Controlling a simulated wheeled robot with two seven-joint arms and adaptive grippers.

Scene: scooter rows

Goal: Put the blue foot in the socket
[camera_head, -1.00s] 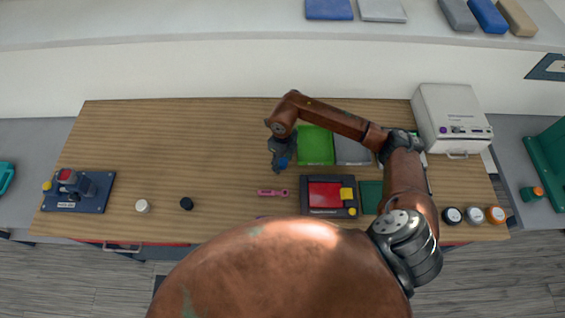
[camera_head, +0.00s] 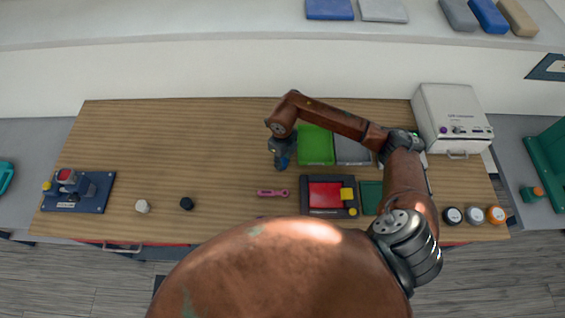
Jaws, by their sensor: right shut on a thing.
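My right gripper (camera_head: 282,153) points down over the middle of the wooden table, just left of the green tray. It is shut on the blue foot (camera_head: 282,163), and only a small blue part shows below the fingers. I cannot tell whether the foot touches the table. No socket can be made out for certain. A dark tray (camera_head: 308,208) with a red panel and a yellow block stands to the right of the gripper and nearer to me. My left gripper is not in view.
A pink tool (camera_head: 273,193) lies below the gripper. A green tray (camera_head: 316,146) and a grey one (camera_head: 352,151) are to its right. A blue fixture (camera_head: 92,197) stands far left, with a white knob (camera_head: 142,206) and black knob (camera_head: 187,203) nearby. The table's left middle is clear.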

